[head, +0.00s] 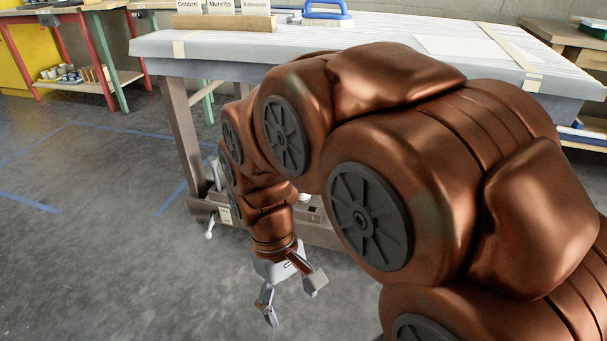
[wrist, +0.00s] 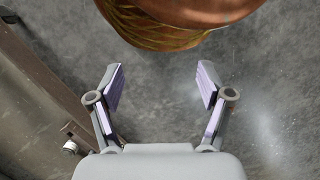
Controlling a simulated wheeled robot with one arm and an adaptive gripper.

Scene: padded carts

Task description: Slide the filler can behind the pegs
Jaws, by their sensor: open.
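My gripper (head: 292,299) hangs low over the grey floor, in front of the padded cart, with its fingers pointing down. In the wrist view my gripper (wrist: 161,86) has its two fingers wide apart and nothing between them. I cannot make out a filler can for certain. Small cans (head: 62,73) stand in a group on a low shelf at the far left, too small to tell apart. Upright tan sticks (head: 92,75), which may be the pegs, stand just right of them. My gripper is far from both.
The padded cart (head: 225,48) stands close ahead, bearing a wooden block (head: 222,23) with name cards and a blue-handled tool (head: 325,12). A red-and-green-legged bench (head: 105,55) holds the low shelf (head: 108,84). The floor at left is clear, with blue tape lines.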

